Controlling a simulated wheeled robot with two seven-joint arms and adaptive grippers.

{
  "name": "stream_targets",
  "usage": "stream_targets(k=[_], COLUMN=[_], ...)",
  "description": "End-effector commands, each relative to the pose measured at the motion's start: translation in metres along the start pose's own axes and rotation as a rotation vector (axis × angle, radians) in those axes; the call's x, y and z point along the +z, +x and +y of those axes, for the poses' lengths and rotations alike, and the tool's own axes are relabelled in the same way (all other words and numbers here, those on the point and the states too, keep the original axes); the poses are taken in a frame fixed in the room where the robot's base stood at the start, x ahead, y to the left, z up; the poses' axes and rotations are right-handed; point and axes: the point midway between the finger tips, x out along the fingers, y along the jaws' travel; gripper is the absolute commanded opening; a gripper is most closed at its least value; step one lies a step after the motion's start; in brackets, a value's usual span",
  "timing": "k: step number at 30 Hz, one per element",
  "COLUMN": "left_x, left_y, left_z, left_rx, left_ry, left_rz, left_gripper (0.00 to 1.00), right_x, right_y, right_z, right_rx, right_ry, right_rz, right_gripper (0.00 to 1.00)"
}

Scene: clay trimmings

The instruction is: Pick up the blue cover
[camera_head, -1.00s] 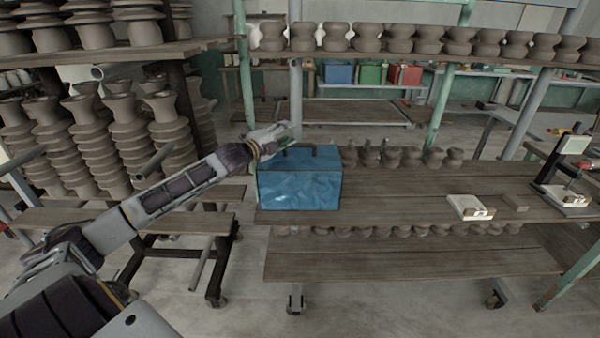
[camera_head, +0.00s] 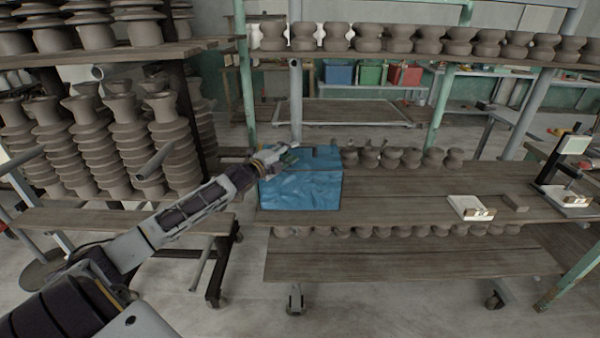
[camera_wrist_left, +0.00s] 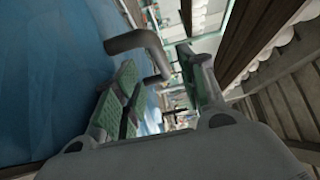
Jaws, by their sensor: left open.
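The blue cover (camera_head: 305,190), a box shape with crinkled sides, stands on the left end of the upper shelf. My left gripper (camera_head: 283,154) is over its top left edge. In the left wrist view the blue cover (camera_wrist_left: 45,75) fills the left side. There my left gripper (camera_wrist_left: 160,82) is open, with green finger pads apart. A dark bent bar, seemingly a handle (camera_wrist_left: 138,42) of the cover, shows at the gap between the fingers; I cannot tell whether they touch it. My right gripper is not in view.
The wooden shelf (camera_head: 400,198) has bare room right of the cover. Small clay pots (camera_head: 390,157) line its back. A white block (camera_head: 470,207) lies further right. A green post (camera_head: 247,90) and stacked clay pieces (camera_head: 130,140) stand to the left.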

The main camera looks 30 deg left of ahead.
Motion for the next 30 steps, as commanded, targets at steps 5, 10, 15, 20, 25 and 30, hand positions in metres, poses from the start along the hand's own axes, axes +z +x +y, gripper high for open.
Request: stream_targets(k=[5,10,15,20,25,30], left_x=[0.0,0.0,0.0,0.0,0.0,0.0], left_y=[0.005,0.006,0.006,0.007,0.012,0.019], left_z=[-0.001,0.0,0.0,-0.001,-0.002,-0.002], left_rx=[-0.001,0.0,0.0,0.0,-0.001,-0.002], left_ry=[0.0,0.0,0.0,0.0,0.0,-0.001], left_rz=[0.001,0.001,0.001,0.0,0.0,0.0], left_gripper=[0.41,0.41,0.41,0.41,0.41,0.41], right_x=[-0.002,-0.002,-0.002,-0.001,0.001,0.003], right_y=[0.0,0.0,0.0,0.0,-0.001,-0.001], right_z=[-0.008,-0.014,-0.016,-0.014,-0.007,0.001], right_rx=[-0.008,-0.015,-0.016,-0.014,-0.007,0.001], right_ry=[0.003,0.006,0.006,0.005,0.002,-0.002], right_rz=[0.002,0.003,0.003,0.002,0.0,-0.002], right_gripper=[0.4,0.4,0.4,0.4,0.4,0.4])
